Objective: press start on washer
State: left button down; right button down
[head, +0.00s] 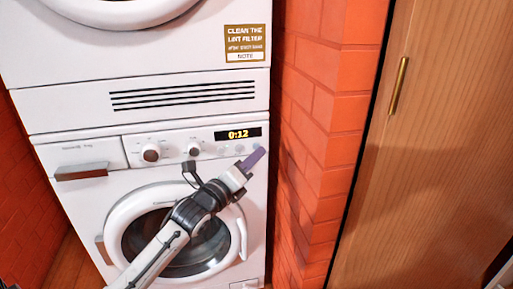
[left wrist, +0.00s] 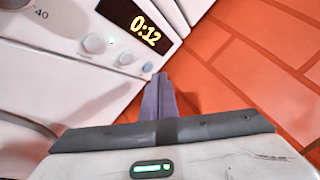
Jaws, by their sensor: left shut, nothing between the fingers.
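The white washer (head: 82,158) stands below a second stacked white machine. Its display (head: 238,133) reads 0:12 and also shows in the left wrist view (left wrist: 144,31). Below the display is a row of small round buttons; one button (left wrist: 126,57) and a larger one with a green light beside it (left wrist: 94,43) show in the left wrist view. My left gripper (head: 257,158) is shut and empty, its purple fingers just below and right of the display. In the left wrist view its fingertips (left wrist: 159,78) are close to the last button (left wrist: 147,67); I cannot tell whether they touch.
The washer has two knobs (head: 151,153), a drawer handle (head: 82,172) and a round door (head: 125,211) behind my left arm. An orange brick wall (head: 312,130) and a wooden cabinet door (head: 430,150) stand to the right.

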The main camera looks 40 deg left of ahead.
dwell(0.6)
pick_arm(q)
jog(key=shift+w+a, duration=0.3)
jog(key=shift+a, duration=0.05)
